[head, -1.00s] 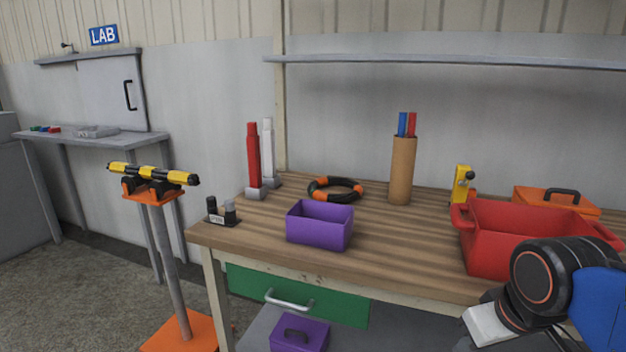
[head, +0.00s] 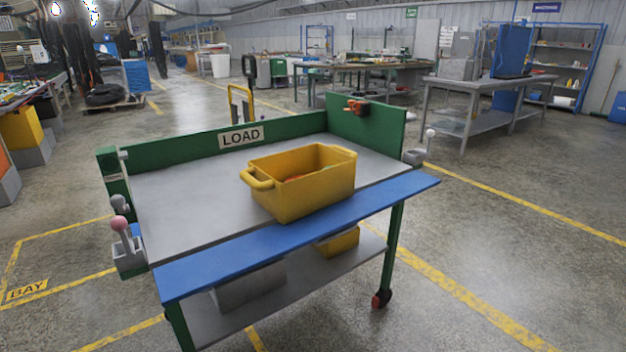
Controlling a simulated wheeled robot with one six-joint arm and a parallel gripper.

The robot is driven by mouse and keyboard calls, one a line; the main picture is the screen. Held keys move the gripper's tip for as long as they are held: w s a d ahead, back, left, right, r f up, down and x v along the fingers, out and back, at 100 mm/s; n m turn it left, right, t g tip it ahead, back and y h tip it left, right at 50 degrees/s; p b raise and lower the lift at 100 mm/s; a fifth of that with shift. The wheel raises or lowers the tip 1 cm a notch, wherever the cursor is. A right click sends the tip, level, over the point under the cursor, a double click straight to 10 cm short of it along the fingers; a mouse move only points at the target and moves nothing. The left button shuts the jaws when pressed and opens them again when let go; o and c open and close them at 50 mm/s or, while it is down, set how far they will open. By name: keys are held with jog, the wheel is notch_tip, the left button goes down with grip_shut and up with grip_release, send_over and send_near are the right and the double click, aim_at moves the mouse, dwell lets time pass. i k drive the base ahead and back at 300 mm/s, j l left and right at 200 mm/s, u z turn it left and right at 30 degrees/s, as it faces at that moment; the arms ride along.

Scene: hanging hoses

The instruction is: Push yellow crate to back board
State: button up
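The yellow crate (head: 312,196) stands upright on the grey top of a cart (head: 190,205), toward its front right. Its front side is close to the blue front strip (head: 300,238). Something orange and green shows inside the crate. The green back board (head: 200,152), with a white LOAD sign, runs along the far edge of the top. A stretch of bare grey top lies between crate and board. My gripper is not in view.
A green side board (head: 366,128) with an orange-red item closes the right end. Levers with knobs (head: 122,228) stand at the left corner. A lower shelf holds another yellow bin (head: 340,242). Open floor with yellow lines surrounds the cart.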

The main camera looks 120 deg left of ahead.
aim_at(288, 201)
jog(key=k+j+u, duration=0.1)
jog(key=u, duration=3.5)
